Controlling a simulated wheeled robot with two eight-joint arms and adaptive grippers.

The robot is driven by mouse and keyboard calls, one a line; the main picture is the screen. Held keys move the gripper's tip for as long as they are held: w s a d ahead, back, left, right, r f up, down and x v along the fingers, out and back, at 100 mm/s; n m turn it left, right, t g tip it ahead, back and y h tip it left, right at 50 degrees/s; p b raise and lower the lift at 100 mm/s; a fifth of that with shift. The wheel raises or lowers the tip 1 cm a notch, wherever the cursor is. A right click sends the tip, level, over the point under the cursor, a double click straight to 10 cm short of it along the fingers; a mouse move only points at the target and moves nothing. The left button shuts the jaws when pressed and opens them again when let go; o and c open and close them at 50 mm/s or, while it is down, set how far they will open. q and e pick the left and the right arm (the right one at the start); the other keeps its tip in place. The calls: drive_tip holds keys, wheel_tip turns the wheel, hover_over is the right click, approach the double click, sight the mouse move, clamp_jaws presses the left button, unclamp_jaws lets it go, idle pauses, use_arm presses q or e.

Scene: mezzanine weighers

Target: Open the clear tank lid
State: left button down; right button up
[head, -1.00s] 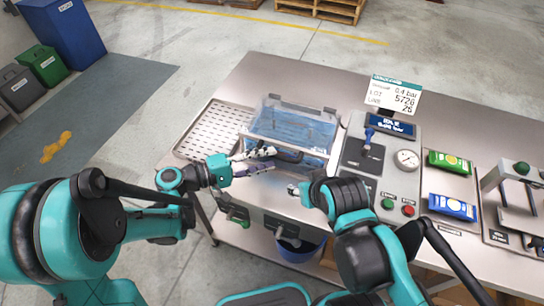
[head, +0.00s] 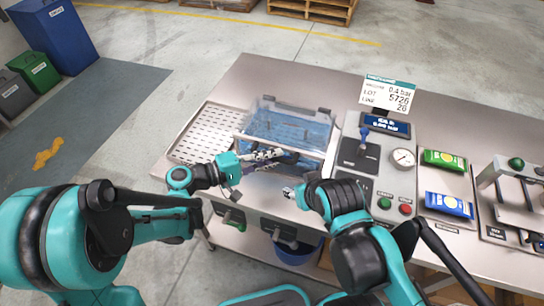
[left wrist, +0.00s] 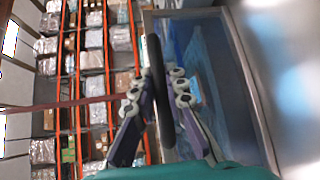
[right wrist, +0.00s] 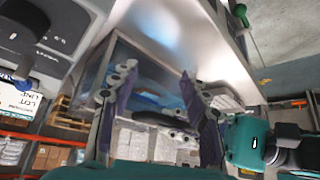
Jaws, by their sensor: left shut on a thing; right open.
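The clear tank (head: 288,130) stands on the steel bench with blue water inside. Its clear lid (head: 262,118) covers the top; I cannot tell whether its front edge is raised. A dark bar handle (head: 289,158) runs along the lid's front. My left gripper (head: 272,155) is shut on this handle. In the left wrist view the fingers (left wrist: 158,90) lie on both sides of the dark handle (left wrist: 155,65). My right gripper (head: 289,193) is open and empty, in front of the tank. Its spread fingers (right wrist: 158,92) show in the right wrist view.
A perforated drain tray (head: 205,133) lies left of the tank. A control panel (head: 370,160) with a gauge (head: 403,158) and a blue-tipped lever (head: 364,133) stands to the right. Green (head: 444,160) and blue (head: 449,205) packets lie beyond it. A blue bucket (head: 297,250) is below the front edge.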

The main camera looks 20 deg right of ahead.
use_arm(q)
drive_tip(key=shift+r+p, duration=0.65)
drive_tip(key=w+d+r+n+g+y+p, duration=0.2)
drive_tip(key=w+r+y+p, duration=0.1)
drive_tip(key=r+p, duration=0.5)
drive_tip(key=w+d+r+n+g+y+p, duration=0.1)
drive_tip(key=w+d+r+n+y+p, duration=0.1)
drive_tip(key=r+p, duration=0.55)
drive_tip(key=w+d+r+n+g+y+p, duration=0.1)
drive_tip(key=w+d+p, duration=0.3)
drive_tip(key=w, duration=0.4)
drive_tip(key=w+d+r+g+y+p, duration=0.1)
drive_tip(key=w+d+r+p, duration=0.3)
drive_tip(key=w+d, duration=0.3)
drive_tip(key=shift+w+r+n+g+p, duration=0.35)
drive_tip(key=shift+w+p, duration=0.3)
drive_tip(key=shift+w, duration=0.65)
drive_tip(key=shift+d, duration=0.1)
